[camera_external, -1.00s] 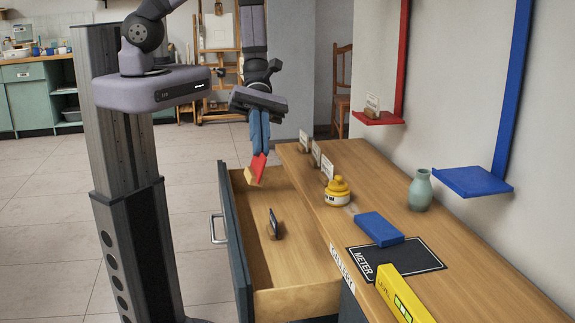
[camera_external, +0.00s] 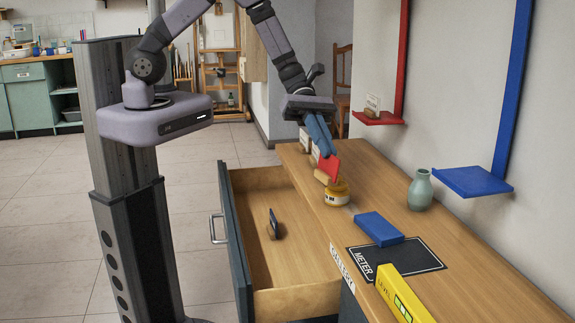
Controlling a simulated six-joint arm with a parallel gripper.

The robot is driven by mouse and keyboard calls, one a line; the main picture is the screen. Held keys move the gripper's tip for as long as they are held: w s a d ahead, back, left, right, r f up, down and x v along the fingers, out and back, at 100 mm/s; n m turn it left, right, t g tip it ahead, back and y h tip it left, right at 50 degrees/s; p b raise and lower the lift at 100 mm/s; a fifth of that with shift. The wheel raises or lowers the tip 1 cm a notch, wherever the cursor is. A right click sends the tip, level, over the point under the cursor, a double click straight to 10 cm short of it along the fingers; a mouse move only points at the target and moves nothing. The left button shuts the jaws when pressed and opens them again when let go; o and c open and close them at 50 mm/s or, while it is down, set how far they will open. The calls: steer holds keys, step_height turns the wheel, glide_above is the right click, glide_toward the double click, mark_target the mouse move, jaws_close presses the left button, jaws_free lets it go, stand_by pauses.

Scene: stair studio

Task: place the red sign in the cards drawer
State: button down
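My gripper (camera_external: 322,147) has blue fingers shut on the red sign (camera_external: 330,167), which has a small wooden foot (camera_external: 321,177). It holds the sign tilted over the left part of the counter, in front of the yellow jar (camera_external: 337,196) in this view. I cannot tell how high the sign is or whether it touches the jar. The drawer (camera_external: 298,301) stands open to the left of the counter.
White cards (camera_external: 304,141) stand at the counter's far left edge, partly hidden by my gripper. A blue block (camera_external: 379,229), a black METER mat (camera_external: 415,257), a yellow level (camera_external: 402,294) and a green vase (camera_external: 420,190) are on the counter. Red (camera_external: 378,119) and blue (camera_external: 472,181) shelves hang on the wall.

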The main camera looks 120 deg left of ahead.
steer(key=w+a+r+n+t+y+b, duration=0.1)
steer(key=w+a+b, duration=0.15)
steer(key=a, duration=0.35)
steer(key=w+a+r+t+y+b, duration=0.1)
steer(key=w+a+y+b, duration=0.15)
steer(key=a, duration=0.35)
steer(key=shift+h, duration=0.35)
steer(key=shift+s+d+f+p, duration=0.1)
steer(key=shift+d+f+p, duration=0.1)
steer(key=shift+f, duration=2.35)
steer(key=shift+s+d+f+p, duration=0.1)
steer(key=shift+f+p, duration=0.1)
steer(key=shift+f, duration=2.3)
steer(key=shift+f, duration=0.15)
steer(key=c, duration=2)
jaws_free()
steer(key=b+v, duration=0.2)
steer(key=v, duration=1)
steer(key=shift+a+r, duration=0.15)
steer(key=shift+r, duration=0.15)
steer(key=shift+w+g, duration=0.1)
steer(key=shift+g, duration=0.2)
